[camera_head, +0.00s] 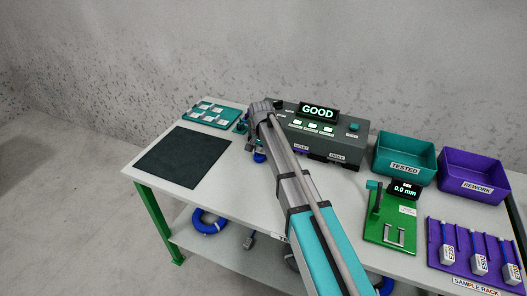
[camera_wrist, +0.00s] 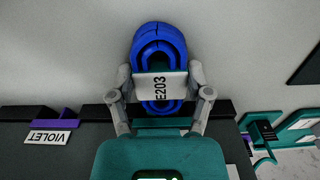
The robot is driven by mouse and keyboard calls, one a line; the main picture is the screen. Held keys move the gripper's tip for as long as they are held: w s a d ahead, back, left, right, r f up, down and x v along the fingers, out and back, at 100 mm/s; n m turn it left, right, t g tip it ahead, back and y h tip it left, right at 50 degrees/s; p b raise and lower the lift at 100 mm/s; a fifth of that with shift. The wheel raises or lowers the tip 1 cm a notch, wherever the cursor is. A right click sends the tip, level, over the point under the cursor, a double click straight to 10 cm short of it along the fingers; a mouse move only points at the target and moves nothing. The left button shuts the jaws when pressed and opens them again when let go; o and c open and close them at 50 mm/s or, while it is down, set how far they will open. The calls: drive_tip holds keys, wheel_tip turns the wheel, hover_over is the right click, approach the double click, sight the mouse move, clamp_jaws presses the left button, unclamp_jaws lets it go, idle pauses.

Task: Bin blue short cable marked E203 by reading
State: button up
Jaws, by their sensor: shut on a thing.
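In the wrist view a coiled blue cable (camera_wrist: 160,45) with a white tag reading E203 (camera_wrist: 160,88) sits between the fingers of my gripper (camera_wrist: 160,95), which is shut on it. In the head view a small piece of the blue cable (camera_head: 260,157) shows below my gripper (camera_head: 257,148), in front of the tester; my arm hides much of it. The grey tester (camera_head: 339,140) has a lit display reading GOOD (camera_head: 318,112). The teal bin marked TESTED (camera_head: 405,167) and the purple bin marked REWORK (camera_head: 477,187) stand to its right.
A green gauge (camera_head: 388,238) reading 0.0 mm stands in front of the TESTED bin. A purple sample rack (camera_head: 462,262) holds blue tagged cables at the right front. A dark mat (camera_head: 184,157) and a teal tray (camera_head: 212,114) lie at the left. More blue coils (camera_head: 208,222) lie on the lower shelf.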

sight(257, 164)
drive_tip(key=shift+s+a, duration=0.25)
drive_tip(key=shift+s, duration=0.5)
drive_tip(key=shift+s+a, duration=0.25)
drive_tip(key=shift+s, duration=0.4)
drive_tip(key=shift+s+a, duration=0.2)
drive_tip(key=shift+s, duration=0.4)
drive_tip(key=shift+r+p, duration=3)
drive_tip(key=shift+p, duration=0.05)
drive_tip(key=shift+s, duration=0.15)
